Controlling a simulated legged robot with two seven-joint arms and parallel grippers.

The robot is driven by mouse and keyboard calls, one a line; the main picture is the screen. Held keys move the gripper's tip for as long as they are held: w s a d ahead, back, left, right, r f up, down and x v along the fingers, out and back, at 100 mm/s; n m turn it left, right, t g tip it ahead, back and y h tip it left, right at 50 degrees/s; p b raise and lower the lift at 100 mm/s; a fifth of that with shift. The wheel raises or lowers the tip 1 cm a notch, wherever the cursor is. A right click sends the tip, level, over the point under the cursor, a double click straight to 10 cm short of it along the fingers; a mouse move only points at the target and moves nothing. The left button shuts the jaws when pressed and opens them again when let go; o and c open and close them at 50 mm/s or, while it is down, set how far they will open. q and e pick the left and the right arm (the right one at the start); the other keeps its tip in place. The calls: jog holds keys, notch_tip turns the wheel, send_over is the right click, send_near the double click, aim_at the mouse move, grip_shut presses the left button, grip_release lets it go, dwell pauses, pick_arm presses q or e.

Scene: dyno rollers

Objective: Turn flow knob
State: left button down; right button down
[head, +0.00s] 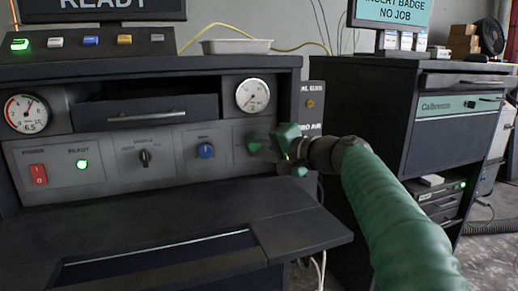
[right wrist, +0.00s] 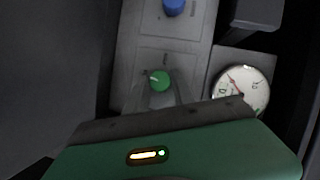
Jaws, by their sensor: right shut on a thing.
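The green knob (right wrist: 160,79) is on the grey panel, below the blue knob (right wrist: 173,7) in the right wrist view. My right gripper (right wrist: 161,90) has its fingers on either side of the green knob and is shut on it. In the head view, my right gripper (head: 264,147) reaches in from the right to the panel's right end and largely hides the green knob. The blue knob (head: 205,151) and a black selector knob (head: 145,157) are to its left. My left gripper is not in view.
A round gauge (head: 252,95) sits above my right gripper, and an open drawer (head: 146,112) is left of it. A red switch (head: 38,174) and a lit green light (head: 82,164) are at the panel's left. A dark shelf (head: 200,218) juts out below. Another cabinet (head: 450,130) stands right.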

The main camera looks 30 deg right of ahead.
jog(key=shift+f, duration=0.35)
jog(key=c, duration=1.1)
grip_release()
jog(key=shift+r, duration=0.1)
jog(key=shift+r, duration=0.1)
jog(key=shift+s+d+r, duration=0.1)
jog(key=shift+s, duration=0.1)
jog(key=p+v, duration=0.4)
jog(key=v, duration=1.1)
jog(key=shift+s+p, duration=0.3)
jog(key=shift+p, duration=0.1)
jog(key=shift+s+d, duration=0.15)
jog(key=shift+s, duration=0.25)
